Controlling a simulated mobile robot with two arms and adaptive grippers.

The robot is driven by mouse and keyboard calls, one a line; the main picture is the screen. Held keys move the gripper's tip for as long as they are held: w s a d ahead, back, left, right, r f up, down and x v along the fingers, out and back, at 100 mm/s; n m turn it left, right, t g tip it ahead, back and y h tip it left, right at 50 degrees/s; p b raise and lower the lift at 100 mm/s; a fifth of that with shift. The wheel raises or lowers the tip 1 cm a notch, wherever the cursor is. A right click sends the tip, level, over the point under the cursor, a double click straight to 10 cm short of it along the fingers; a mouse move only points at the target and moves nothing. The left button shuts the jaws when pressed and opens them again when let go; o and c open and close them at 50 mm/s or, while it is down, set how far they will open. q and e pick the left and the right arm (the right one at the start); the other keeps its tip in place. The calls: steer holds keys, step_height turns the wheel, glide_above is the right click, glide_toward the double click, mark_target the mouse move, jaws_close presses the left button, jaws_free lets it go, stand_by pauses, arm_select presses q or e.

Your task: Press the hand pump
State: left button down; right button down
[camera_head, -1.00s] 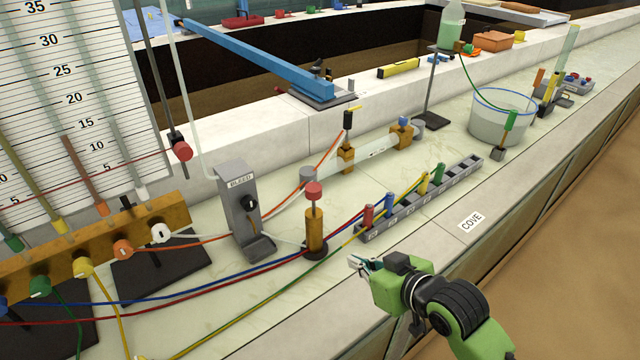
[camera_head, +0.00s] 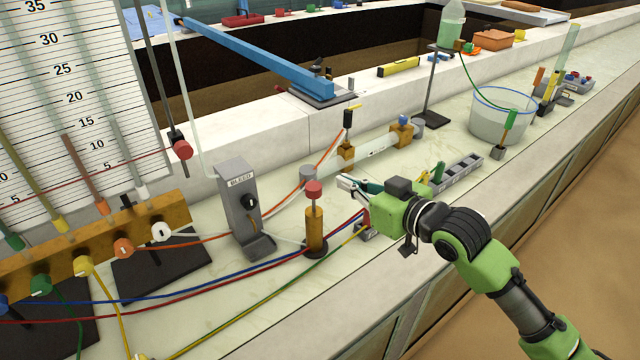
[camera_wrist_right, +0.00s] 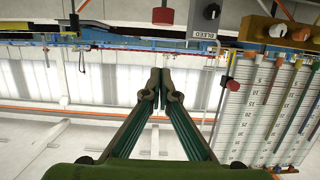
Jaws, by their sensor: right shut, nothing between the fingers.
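The hand pump (camera_head: 315,228) is a small brass cylinder with a red knob (camera_head: 314,188) on top, standing upright on the pale bench. My right gripper (camera_head: 343,182) is just right of the knob at about its height in the head view, shut and empty, apart from it. In the right wrist view the shut fingertips (camera_wrist_right: 160,82) point toward the scene, and the red knob (camera_wrist_right: 163,16) shows at the top edge. The left gripper is not in view.
A grey stand marked BLEED (camera_head: 239,205) stands left of the pump. Coloured hoses (camera_head: 200,292) run along the bench to a grey socket strip (camera_head: 462,168), partly hidden by my right arm. A clear tube with brass ends (camera_head: 378,148) lies behind.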

steer(key=p, duration=0.2)
glide_above(314, 190)
steer(key=d, duration=0.1)
step_height(314, 190, down, 2)
steer(key=f, duration=0.2)
steer(key=f+p, duration=0.1)
steer(key=f, duration=0.1)
steer(key=shift+s+d+f, duration=0.2)
steer(key=shift+f, duration=0.05)
step_height(314, 190, down, 5)
steer(key=b, duration=0.3)
steer(key=shift+f, duration=0.15)
